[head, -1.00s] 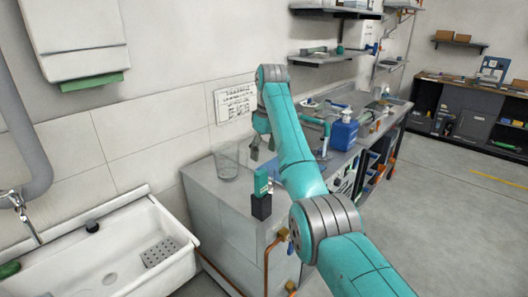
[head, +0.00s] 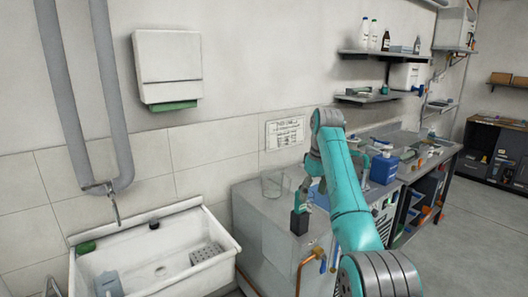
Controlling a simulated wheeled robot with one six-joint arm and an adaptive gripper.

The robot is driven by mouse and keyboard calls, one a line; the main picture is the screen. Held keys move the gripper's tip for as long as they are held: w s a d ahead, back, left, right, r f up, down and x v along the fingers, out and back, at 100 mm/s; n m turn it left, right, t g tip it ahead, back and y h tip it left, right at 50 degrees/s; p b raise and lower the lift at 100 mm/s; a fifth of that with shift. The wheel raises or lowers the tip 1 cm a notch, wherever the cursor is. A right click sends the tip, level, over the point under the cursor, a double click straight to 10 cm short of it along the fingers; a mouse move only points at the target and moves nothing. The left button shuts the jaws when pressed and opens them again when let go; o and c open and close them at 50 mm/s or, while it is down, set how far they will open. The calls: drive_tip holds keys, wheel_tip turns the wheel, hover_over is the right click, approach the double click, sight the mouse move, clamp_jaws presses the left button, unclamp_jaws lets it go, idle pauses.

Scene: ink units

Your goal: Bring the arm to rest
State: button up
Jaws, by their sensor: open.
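My teal arm comes in from the lower right, rises to a grey joint and folds down over the grey counter (head: 258,222). My gripper (head: 309,184) hangs at its end, small and partly hidden by the arm. It is open, and I see nothing held in it. A small unit with a black base and teal top (head: 300,216) stands upright on the counter, just below the gripper in the picture. I cannot tell if the two touch.
A clear glass container (head: 273,183) stands beside the teal-topped unit. A white sink (head: 190,243) is to the left. A blue jug (head: 384,168) and other items crowd the bench to the right. Shelves (head: 385,54) hang above it. Open floor (head: 470,240) lies at right.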

drive_tip(key=s+f+m+t, duration=0.2)
drive_tip(key=s+f+t, duration=0.1)
drive_tip(key=f, duration=2.7)
drive_tip(key=s+d+f+m+t, duration=0.2)
drive_tip(key=s+f+t, duration=0.1)
drive_tip(key=s+f, duration=1.75)
drive_tip(key=s+d+r+m+t, duration=0.1)
drive_tip(key=s+r+t, duration=0.1)
drive_tip(key=s, duration=1.1)
drive_tip(key=s+r+t, duration=0.1)
drive_tip(key=s+t, duration=0.1)
drive_tip(key=s, duration=1.1)
drive_tip(key=s+r+m+t, duration=0.2)
drive_tip(key=s+r+t, duration=0.1)
drive_tip(key=s+r, duration=1.6)
wheel_tip(320, 180, up, 4)
drive_tip(key=shift+s+d+r+t+h, duration=0.1)
drive_tip(key=shift+s+d+t+h, duration=0.2)
drive_tip(key=shift+s+h, duration=0.1)
